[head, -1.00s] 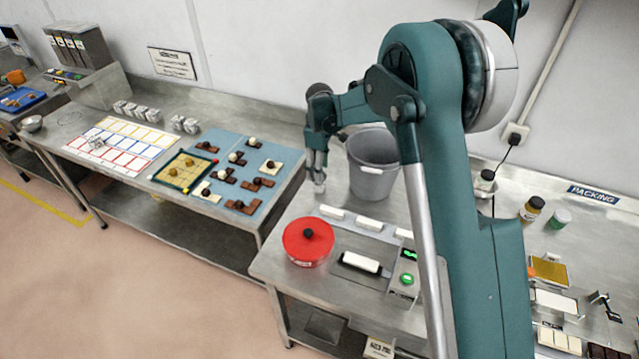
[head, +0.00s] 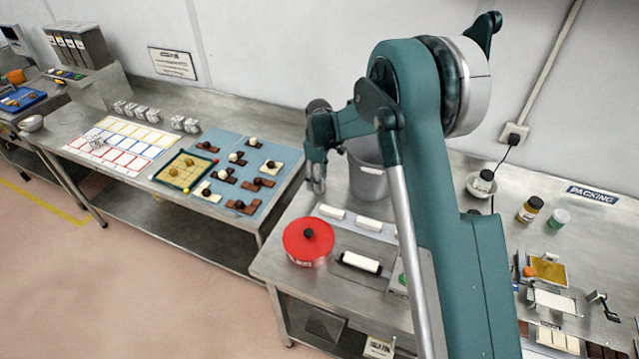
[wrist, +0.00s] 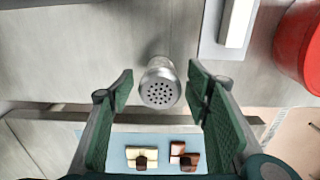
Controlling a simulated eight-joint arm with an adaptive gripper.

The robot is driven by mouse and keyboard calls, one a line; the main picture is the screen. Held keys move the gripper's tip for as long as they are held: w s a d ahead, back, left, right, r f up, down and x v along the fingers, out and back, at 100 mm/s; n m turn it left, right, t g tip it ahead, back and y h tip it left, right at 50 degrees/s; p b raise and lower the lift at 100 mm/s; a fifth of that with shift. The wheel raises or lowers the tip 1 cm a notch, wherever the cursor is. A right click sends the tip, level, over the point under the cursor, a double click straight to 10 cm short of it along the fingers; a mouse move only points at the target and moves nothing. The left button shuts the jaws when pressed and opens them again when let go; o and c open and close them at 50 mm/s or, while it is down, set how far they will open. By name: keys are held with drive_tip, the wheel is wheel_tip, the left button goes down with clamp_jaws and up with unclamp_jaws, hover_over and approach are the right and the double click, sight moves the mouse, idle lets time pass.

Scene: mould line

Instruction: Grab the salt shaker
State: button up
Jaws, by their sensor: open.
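The salt shaker (wrist: 159,84), with a silver perforated top, stands upright on the steel bench in the wrist view. My gripper (wrist: 160,90) is open, with one green-padded finger on each side of the shaker and a gap showing on both sides. In the head view my gripper (head: 316,182) hangs low over the bench beside the grey bucket. There the shaker is mostly or wholly hidden by the fingers.
A grey bucket (head: 367,182) stands right behind my gripper. A red lidded pot (head: 308,252) and a tray with white blocks (head: 332,212) are nearer the front. To the left, a second table holds a blue mat (head: 268,198) with chocolates. A gap separates the tables.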

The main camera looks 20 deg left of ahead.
drive_tip(key=shift+c, duration=0.5)
drive_tip(key=c, duration=1)
drive_tip(key=shift+o, duration=0.2)
drive_tip(key=shift+r+b, duration=0.4)
drive_tip(key=shift+r, duration=4.6)
